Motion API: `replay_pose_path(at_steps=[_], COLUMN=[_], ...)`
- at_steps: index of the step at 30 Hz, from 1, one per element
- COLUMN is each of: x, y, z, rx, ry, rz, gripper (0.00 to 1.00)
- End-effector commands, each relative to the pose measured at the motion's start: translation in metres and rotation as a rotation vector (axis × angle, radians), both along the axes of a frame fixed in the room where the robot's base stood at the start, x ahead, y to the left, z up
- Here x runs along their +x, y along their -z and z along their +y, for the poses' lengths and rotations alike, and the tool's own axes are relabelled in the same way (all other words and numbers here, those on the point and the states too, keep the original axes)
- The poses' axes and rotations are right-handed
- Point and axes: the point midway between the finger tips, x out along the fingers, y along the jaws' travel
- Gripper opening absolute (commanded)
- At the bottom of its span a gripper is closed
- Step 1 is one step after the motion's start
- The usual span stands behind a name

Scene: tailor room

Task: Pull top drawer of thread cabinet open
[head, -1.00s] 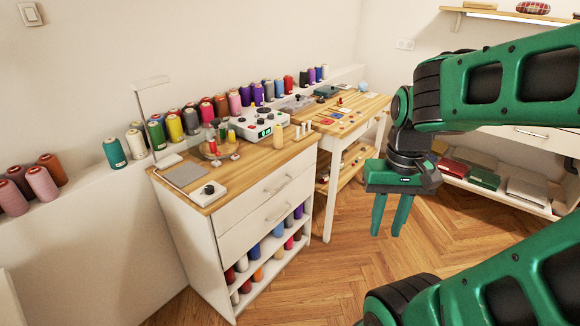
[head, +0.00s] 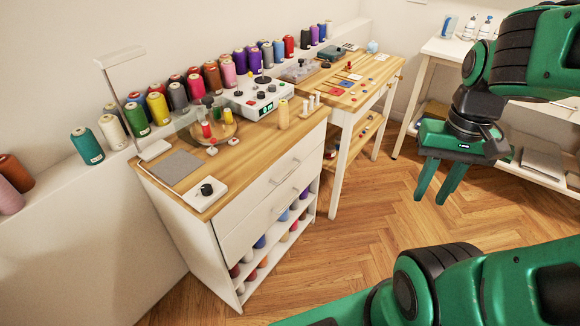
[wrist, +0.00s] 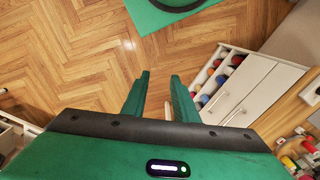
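The thread cabinet (head: 160,203) is white with a wooden top and stands left of centre in the head view. Its top drawer (head: 248,193) looks shut and has a bar handle (head: 285,172). A second drawer (head: 252,222) with a similar handle is below it. My gripper (head: 428,198) is open and empty, to the right of the cabinet and well apart from it, fingers pointing down. In the wrist view the open fingers (wrist: 159,76) are over the floor. The cabinet's top drawer (wrist: 275,97) shows there at the right.
Open shelves (head: 272,255) of thread cones are under the drawers. Spools and a small machine (head: 258,99) stand on the cabinet top. A wooden table (head: 352,98) is beside it, and a white table (head: 445,47) is at the right. The parquet floor (head: 345,250) in front is clear.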

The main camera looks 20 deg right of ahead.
Motion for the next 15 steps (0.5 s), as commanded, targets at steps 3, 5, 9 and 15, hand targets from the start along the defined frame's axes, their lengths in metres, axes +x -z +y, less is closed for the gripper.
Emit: replay_pose_path(at_steps=[3,5,9,15], x=[0.025,0.045,0.107,0.201], y=[-0.001,-0.001,0.004,0.025], z=[-0.008,-0.011,-0.006,0.021], rx=[-0.012,-0.020,-0.034,-0.021], ry=[0.023,0.042,0.095,0.174], rz=[-0.005,-0.010,-0.034,-0.075], gripper=[0.27,0.27,0.27,0.27])
